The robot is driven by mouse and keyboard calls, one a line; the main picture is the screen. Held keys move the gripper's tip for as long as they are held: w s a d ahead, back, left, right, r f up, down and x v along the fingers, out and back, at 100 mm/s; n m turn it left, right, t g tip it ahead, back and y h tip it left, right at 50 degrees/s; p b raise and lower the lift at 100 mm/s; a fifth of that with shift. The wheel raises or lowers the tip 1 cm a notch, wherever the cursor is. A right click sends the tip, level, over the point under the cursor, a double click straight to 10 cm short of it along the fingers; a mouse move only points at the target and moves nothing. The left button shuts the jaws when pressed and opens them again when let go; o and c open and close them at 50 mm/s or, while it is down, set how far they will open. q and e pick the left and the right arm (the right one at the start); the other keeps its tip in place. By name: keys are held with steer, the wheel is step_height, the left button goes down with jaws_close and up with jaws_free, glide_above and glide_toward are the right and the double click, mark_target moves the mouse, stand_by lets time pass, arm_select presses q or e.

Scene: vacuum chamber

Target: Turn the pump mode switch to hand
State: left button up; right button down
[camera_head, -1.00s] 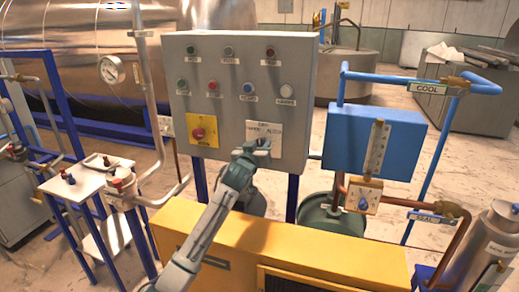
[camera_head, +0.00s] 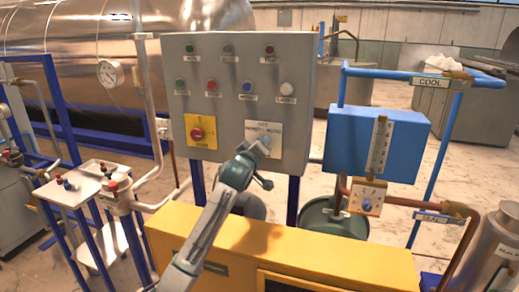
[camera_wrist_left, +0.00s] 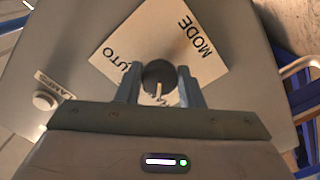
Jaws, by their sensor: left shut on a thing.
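The pump mode switch is a dark round knob (camera_wrist_left: 158,72) with a pale pointer, on a white label plate (camera_wrist_left: 145,35) marked MODE and AUTO. In the left wrist view its pointer points toward the bottom of the picture, near partly hidden lettering. My left gripper (camera_wrist_left: 160,88) has one finger on each side of the knob and is shut on it. In the head view the left gripper (camera_head: 263,145) is at the label plate (camera_head: 278,130) on the grey control panel (camera_head: 300,70), and it hides the knob. My right gripper is not in view.
A red knob on a yellow plate (camera_head: 207,143) sits left of the switch. Several coloured buttons are above it. A yellow cabinet (camera_head: 340,262) stands below the panel, and a blue box (camera_head: 350,135) with piping stands to the right. A white button (camera_wrist_left: 44,101) is near the gripper.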

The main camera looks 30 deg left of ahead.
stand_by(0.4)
arm_select(q)
steer(key=o, duration=1)
steer(key=b+v, duration=0.4)
steer(key=v, duration=0.7)
steer(key=shift+a+f, duration=0.1)
steer(key=shift+a, duration=0.05)
